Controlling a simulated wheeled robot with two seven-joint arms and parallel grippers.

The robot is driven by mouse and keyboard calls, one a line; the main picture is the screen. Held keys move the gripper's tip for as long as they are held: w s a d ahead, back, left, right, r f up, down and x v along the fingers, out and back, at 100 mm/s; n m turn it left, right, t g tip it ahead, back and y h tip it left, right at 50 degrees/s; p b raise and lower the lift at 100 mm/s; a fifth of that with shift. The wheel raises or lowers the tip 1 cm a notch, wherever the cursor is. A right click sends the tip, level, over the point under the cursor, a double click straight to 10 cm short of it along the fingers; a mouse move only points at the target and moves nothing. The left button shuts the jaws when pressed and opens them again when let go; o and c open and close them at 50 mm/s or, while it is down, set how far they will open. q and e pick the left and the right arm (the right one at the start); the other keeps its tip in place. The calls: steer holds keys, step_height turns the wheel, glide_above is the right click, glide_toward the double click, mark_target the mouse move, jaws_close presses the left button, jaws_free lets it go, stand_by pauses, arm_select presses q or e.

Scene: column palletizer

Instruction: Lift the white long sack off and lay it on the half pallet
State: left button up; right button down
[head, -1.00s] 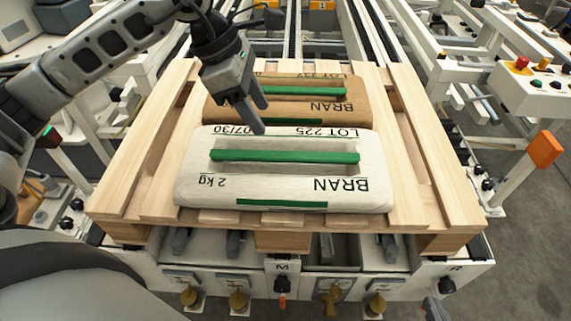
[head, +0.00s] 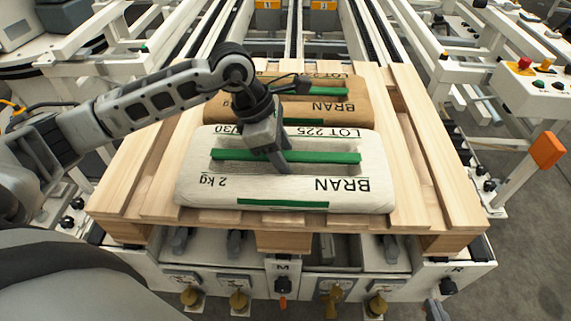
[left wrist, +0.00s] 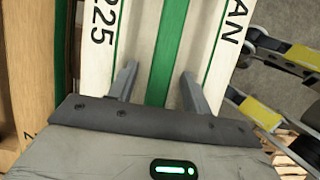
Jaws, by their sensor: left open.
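The white long sack (head: 285,196), marked BRAN, 2 kg and LOT 225, lies flat at the front of a wooden pallet (head: 435,190). A green strap handle (head: 320,157) runs along its top. My left gripper (head: 281,166) is open and pointing down at the handle. In the left wrist view, the fingers of my left gripper (left wrist: 157,90) stand on either side of the green strap (left wrist: 167,50), apart from it. What seems to be a tip of my right gripper (head: 436,310) shows at the bottom edge; its jaws are hidden. No separate half pallet is seen.
A brown BRAN sack (head: 345,108) lies just behind the white sack, partly behind my left arm. White roller conveyor frames (head: 375,50) run behind the pallet. A control box (head: 530,85) with buttons and an orange plate (head: 546,150) stand at the right.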

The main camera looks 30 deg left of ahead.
arm_select(q)
jaws_close()
stand_by(1.3)
steer(key=shift+w+r, duration=0.15)
steer(key=shift+r, duration=0.15)
